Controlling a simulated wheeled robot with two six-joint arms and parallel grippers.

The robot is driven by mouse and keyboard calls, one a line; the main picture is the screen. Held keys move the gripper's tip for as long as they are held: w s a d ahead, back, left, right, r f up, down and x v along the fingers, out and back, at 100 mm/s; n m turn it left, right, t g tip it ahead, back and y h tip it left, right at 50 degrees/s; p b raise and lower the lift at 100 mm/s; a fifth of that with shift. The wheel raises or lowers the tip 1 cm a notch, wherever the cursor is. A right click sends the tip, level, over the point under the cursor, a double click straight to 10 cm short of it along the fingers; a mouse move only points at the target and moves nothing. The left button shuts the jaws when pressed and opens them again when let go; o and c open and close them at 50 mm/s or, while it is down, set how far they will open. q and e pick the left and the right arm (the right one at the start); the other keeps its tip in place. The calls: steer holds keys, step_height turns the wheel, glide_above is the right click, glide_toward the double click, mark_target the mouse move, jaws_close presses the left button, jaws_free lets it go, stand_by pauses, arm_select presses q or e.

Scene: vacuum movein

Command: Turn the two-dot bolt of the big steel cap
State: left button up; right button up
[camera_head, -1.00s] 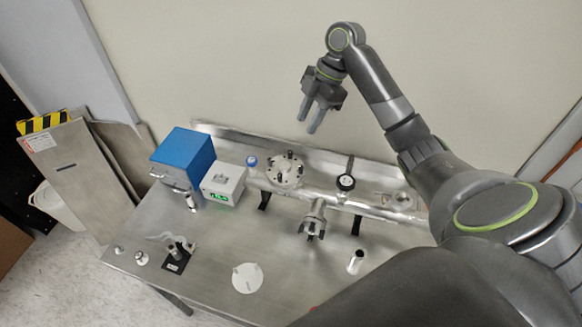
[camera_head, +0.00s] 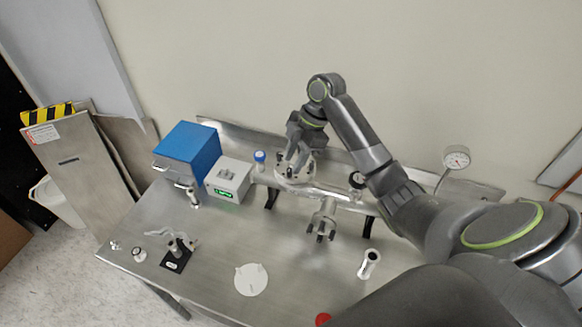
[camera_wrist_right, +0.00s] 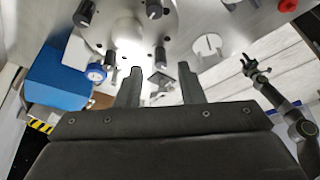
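The big steel cap (camera_head: 300,178) is a round flange with dark bolts around it, on the steel pipework at the table's back. In the right wrist view the cap (camera_wrist_right: 127,32) fills the top, with bolts showing as dark stubs. I cannot make out dots on any bolt, so I cannot tell which is the two-dot bolt. My right gripper (camera_head: 292,158) is just above the cap and partly covers it. Its fingers (camera_wrist_right: 159,84) are apart, with nothing held between them.
A blue box (camera_head: 187,150), a white box with a green display (camera_head: 228,181) and a blue-topped fitting (camera_head: 260,157) stand left of the cap. A pressure gauge (camera_head: 456,158) is at the right. A white disc (camera_head: 251,280) lies on the front of the table (camera_head: 215,255).

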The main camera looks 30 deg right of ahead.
mark_target(289, 173)
steer(key=shift+x, duration=1.2)
steer(key=shift+f, duration=0.15)
steer(key=shift+c, duration=0.4)
jaws_close()
